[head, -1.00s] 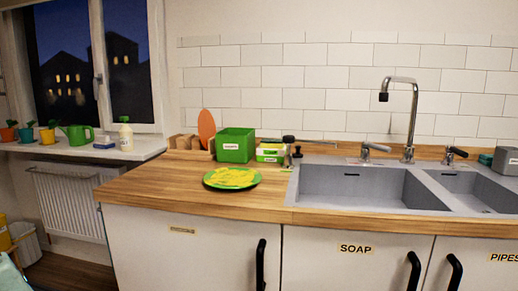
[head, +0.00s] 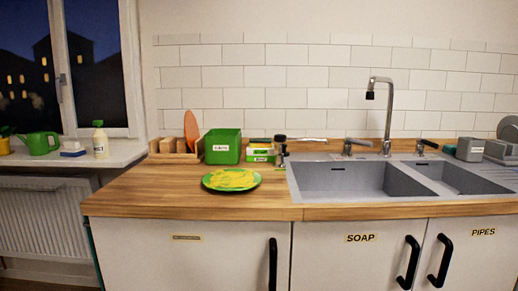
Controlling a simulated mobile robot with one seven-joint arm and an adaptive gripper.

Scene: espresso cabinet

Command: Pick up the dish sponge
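I cannot tell for sure which thing is the dish sponge. A small teal block (head: 448,149) lies on the counter behind the right sink basin, just left of a grey container; it could be a sponge. A small blue and white item (head: 73,150) on the windowsill is too small to identify. A green and yellow packet (head: 261,154) stands beside the green box at the back of the counter. My gripper is not in view.
A green plate (head: 231,180) with yellow food sits on the wooden counter (head: 140,195). A green box (head: 222,147) stands behind it. The double sink (head: 345,178) and tap (head: 387,115) are to the right. A bottle (head: 100,140) and watering can (head: 38,146) stand on the sill.

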